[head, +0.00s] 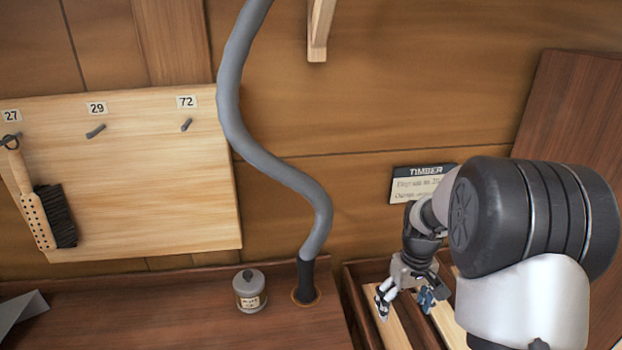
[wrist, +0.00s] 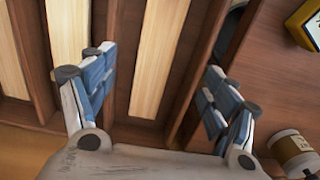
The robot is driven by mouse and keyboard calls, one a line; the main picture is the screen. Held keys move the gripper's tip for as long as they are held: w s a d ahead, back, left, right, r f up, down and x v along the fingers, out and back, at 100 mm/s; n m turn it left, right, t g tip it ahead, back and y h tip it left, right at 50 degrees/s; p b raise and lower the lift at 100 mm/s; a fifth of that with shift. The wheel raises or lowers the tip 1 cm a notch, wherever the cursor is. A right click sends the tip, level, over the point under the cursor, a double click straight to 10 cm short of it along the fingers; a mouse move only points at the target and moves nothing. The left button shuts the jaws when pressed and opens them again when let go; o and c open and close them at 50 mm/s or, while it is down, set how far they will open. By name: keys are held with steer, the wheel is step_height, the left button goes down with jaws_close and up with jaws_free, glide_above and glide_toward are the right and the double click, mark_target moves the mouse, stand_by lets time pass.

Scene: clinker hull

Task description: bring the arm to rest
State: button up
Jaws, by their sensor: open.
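My gripper (head: 405,299) is open and empty at the lower right in the head view, just above a dark wooden rack with slots. Its two blue-padded fingers also show in the wrist view (wrist: 160,85), spread apart with nothing between them. Pale timber strips (wrist: 158,55) lie in the rack's slots below the fingers. My arm comes in from the right and hides part of the rack in the head view.
A lidded jar (head: 249,291) stands on the bench (head: 190,318) beside a grey hose (head: 275,165). A pegboard (head: 140,215) with a hanging brush (head: 58,215) is at left. A "TIMBER" sign (head: 415,185) is on the wall. A yellow object (wrist: 308,25) shows in the wrist view.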

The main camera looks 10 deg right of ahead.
steer(key=s+a+r+t, duration=0.1)
steer(key=s+a+r, duration=0.35)
steer(key=r, duration=0.45)
steer(key=s+a+r+t, duration=0.1)
steer(key=s+a+r, duration=0.1)
steer(key=s, duration=0.4)
steer(key=s+a+r+t, duration=0.1)
steer(key=s+a+r, duration=0.2)
steer(key=s, duration=0.4)
steer(key=s+a+r+t, duration=0.1)
steer(key=s+a+r, duration=0.2)
steer(key=s, duration=0.3)
steer(key=shift+s+a+r+t, duration=0.25)
steer(key=shift+s+a+t, duration=0.05)
steer(key=shift+a, duration=0.45)
